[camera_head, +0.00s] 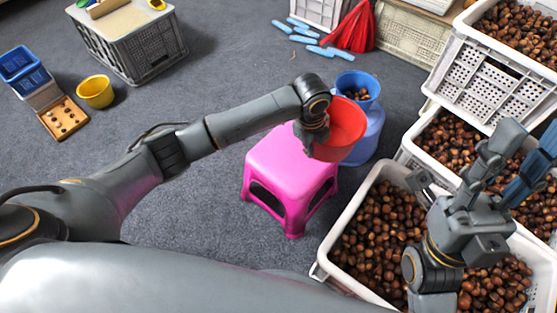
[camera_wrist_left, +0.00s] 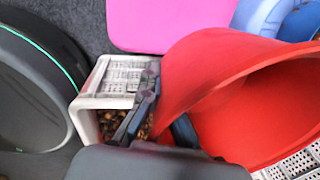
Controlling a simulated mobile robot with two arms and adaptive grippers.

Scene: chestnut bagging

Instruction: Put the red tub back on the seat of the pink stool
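The red tub (camera_head: 346,130) is off the floor at the right side of the pink stool (camera_head: 290,165), in front of the blue stool. My left gripper (camera_head: 318,140) is shut on the tub's wall near the rim. In the left wrist view the red tub (camera_wrist_left: 230,90) fills the right side, its mouth facing right, and the tub's wall partly hides one finger. The pink stool (camera_wrist_left: 165,22) shows at the top there. The stool's seat is bare. My right gripper (camera_head: 510,160) is over the chestnut crates with its fingers apart.
A blue stool (camera_head: 366,140) with a blue tub (camera_head: 358,84) of chestnuts stands behind the red tub. White chestnut crates (camera_head: 345,215) fill the right. A yellow tub (camera_head: 95,91), a grey crate (camera_head: 150,50) and red cloth (camera_head: 352,28) lie farther off. Floor left of the stool is clear.

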